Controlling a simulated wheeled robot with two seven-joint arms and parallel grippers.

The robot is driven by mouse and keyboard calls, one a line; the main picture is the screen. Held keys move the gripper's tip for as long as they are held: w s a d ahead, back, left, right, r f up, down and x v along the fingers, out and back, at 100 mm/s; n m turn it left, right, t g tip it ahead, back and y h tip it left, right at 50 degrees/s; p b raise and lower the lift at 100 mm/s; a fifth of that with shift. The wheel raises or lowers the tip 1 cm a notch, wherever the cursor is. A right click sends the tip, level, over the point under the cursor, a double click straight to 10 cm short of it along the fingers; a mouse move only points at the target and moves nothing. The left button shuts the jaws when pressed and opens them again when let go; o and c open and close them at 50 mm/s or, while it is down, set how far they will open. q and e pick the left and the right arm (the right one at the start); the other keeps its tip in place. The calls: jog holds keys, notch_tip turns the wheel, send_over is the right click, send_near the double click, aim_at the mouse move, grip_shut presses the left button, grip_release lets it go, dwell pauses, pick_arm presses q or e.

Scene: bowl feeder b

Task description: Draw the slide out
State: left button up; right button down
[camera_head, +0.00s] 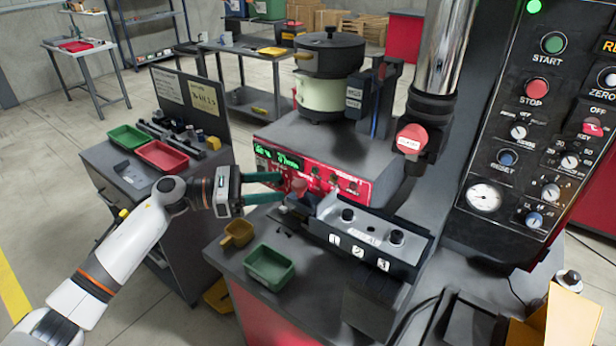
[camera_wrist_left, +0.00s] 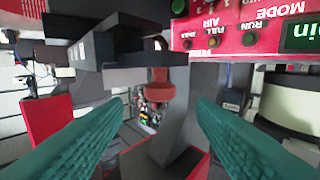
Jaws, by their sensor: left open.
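The slide's red knob (camera_head: 299,186) shows at the left end of the grey slide unit (camera_head: 365,240), in front of the red control panel. The unit's front bears the labels 1, 2 and 3. My left gripper (camera_head: 284,187) comes in from the left with its green fingers open, pointing at the knob. In the left wrist view the knob (camera_wrist_left: 160,84) appears between the two fingertips, near the dark block (camera_wrist_left: 120,45) above it in the picture. A gap shows on each side of the knob. My right gripper is in neither view.
A green tray (camera_head: 270,267) and a yellow scoop-like holder (camera_head: 237,234) lie on the bench below my left gripper. The bowl feeder (camera_head: 330,75) stands behind the red panel (camera_head: 325,175). The control cabinet (camera_head: 540,130) and a chrome column (camera_head: 445,45) stand to the right.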

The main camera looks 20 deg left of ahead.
aim_at(304, 182)
pick_arm(q)
jog(key=p+x, duration=0.2)
jog(key=x, duration=0.5)
jog(key=shift+w+d+r+p, duration=0.15)
jog(key=shift+d+p, duration=0.05)
jog(key=shift+p, duration=0.15)
jog(key=shift+w+d, duration=0.2)
jog(key=shift+d, duration=0.2)
grip_shut()
jog(key=shift+f, duration=0.2)
